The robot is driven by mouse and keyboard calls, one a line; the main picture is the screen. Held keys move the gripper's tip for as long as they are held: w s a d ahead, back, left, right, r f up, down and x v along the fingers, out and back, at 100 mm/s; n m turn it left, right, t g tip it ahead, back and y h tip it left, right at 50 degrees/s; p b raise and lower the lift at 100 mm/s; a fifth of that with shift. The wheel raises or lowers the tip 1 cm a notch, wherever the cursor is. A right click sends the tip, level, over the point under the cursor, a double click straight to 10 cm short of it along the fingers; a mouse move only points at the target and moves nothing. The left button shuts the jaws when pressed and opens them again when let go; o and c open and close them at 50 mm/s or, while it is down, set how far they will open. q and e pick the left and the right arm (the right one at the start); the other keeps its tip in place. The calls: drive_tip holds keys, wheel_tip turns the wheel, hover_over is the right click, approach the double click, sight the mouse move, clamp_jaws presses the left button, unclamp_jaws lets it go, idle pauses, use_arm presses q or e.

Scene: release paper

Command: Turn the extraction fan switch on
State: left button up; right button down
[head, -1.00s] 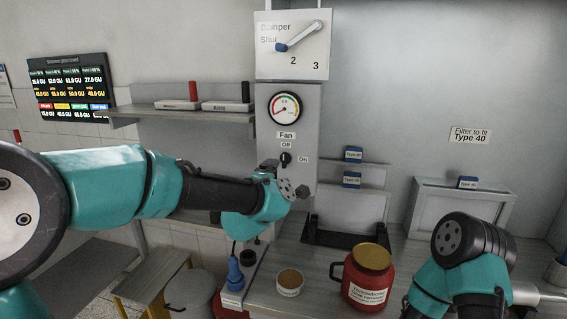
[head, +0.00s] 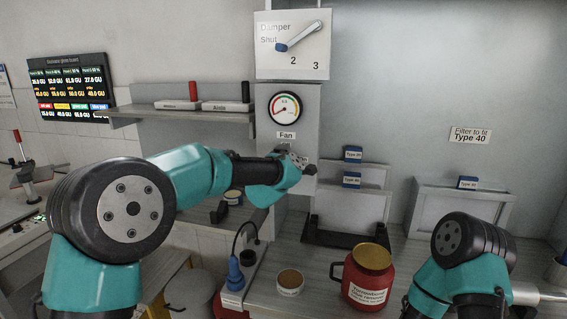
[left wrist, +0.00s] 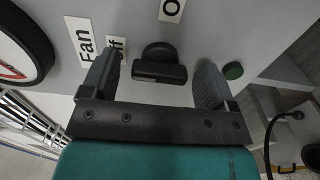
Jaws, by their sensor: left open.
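The black fan switch knob (left wrist: 160,68) shows in the left wrist view on the grey panel (left wrist: 215,25), its bar lying roughly along the direction of the Off label (left wrist: 116,49). Part of an On label (left wrist: 171,8) shows above it. My left gripper (left wrist: 156,80) is open, with one finger on each side of the knob and visible gaps between. In the head view my left gripper (head: 301,166) is in front of the panel below the Fan label (head: 286,135) and hides the knob. My right arm shows at the lower right; its gripper is not in view.
A round gauge (head: 285,108) and the damper lever (head: 299,37) are above the switch. A green button (left wrist: 233,70) is beside the right finger. A red jar (head: 366,280) and a small tub (head: 290,282) stand on the bench below.

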use_arm(q)
drive_tip(key=c, duration=0.9)
drive_tip(key=shift+m, duration=0.4)
drive_tip(key=m, duration=1.7)
idle(0.3)
